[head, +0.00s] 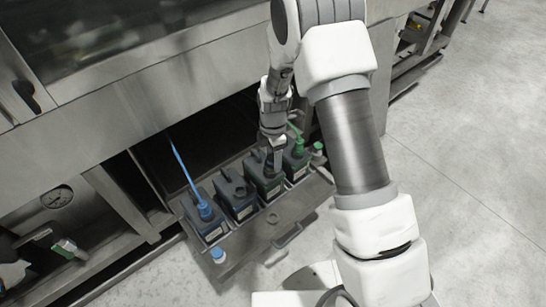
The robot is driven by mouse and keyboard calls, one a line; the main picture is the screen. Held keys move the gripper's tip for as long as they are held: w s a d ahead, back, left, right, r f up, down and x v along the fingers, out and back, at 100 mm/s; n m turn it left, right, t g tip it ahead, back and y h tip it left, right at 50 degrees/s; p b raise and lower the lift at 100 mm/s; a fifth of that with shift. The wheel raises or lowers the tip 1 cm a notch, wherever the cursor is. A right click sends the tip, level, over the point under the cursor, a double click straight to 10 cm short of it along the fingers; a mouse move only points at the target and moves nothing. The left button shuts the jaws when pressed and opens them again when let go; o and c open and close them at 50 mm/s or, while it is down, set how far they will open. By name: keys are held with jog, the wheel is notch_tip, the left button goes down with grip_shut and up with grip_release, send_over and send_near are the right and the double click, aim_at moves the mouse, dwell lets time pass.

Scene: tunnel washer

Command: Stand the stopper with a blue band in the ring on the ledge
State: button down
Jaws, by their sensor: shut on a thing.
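My gripper (273,166) points down over the third canister from the left (268,187), close to its top. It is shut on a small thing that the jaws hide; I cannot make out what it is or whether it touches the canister. A small blue-and-white piece (218,254) stands at the left end of the metal ledge (252,243); it is too small to tell whether it is the stopper with a blue band. A small round shape (272,218) lies on the ledge in front of the canisters and may be the ring.
The left canister (207,222) has a blue cap and blue hose. A handle (287,236) edges the ledge. The washer front (150,95) overhangs behind.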

aim_at(273, 157)
jog(key=shift+r+p, duration=1.3)
jog(key=shift+r, duration=0.7)
